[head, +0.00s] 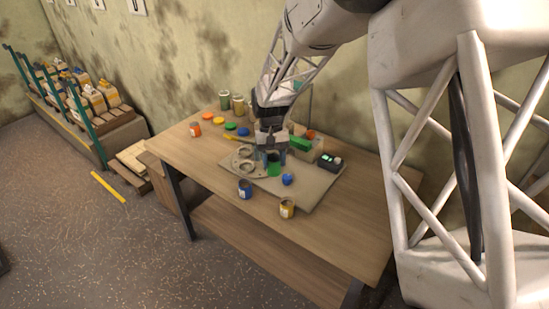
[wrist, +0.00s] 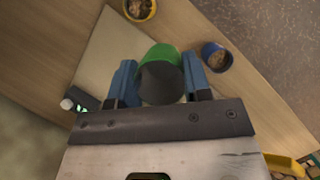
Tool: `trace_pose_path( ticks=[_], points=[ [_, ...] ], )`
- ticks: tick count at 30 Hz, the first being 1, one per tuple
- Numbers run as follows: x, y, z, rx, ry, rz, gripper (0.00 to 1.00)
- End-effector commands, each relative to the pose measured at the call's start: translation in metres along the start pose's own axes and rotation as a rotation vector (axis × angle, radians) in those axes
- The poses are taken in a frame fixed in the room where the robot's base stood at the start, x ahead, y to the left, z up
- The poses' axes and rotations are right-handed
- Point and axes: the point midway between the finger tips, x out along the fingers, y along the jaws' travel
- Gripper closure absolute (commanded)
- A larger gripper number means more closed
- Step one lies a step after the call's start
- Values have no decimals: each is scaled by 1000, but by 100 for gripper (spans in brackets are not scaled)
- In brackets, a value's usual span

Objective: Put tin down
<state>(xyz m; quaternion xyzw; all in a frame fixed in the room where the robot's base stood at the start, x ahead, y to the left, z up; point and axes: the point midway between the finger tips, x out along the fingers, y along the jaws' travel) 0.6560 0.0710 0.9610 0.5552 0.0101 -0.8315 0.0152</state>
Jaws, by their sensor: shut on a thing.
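My gripper (head: 272,154) points down over the mat on the wooden table. It is shut on a green tin (head: 274,168). In the wrist view the green tin (wrist: 163,73) sits between the two blue fingers of my gripper (wrist: 160,82), with its green rim and grey inside or end showing. The tin is over the grey-beige mat (head: 300,193); I cannot tell whether its base touches it. A blue tin (head: 245,189) and a yellow tin (head: 287,208) stand near the front edge of the mat.
A blue ball-like item (head: 287,179) lies right of the green tin. Ring-shaped holders (head: 243,166) lie to its left. A dark box (head: 330,162) with green lights and a green block (head: 299,144) are at the right. Coloured lids (head: 231,126) and an orange tin (head: 195,129) are at the back left.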

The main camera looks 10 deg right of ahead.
Motion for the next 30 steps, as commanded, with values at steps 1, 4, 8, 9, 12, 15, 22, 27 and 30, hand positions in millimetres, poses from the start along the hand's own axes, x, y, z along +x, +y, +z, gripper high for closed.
trace_pose_path(
  ticks=[1, 4, 8, 9, 12, 15, 22, 27, 30],
  points=[
    [5, 13, 4, 20, 1, -9, 82],
    [16, 35, 11, 57, -1, -24, 82],
    [30, 62, 21, 104, -1, -43, 82],
    [34, 70, 24, 118, -1, -49, 82],
    [45, 90, 32, 154, 0, -64, 82],
    [57, 109, 41, 190, -1, -79, 82],
    [82, 150, 63, 271, 0, -113, 82],
    [101, 176, 80, 327, 0, -136, 82],
    [110, 187, 89, 353, 0, -147, 82]
  ],
)
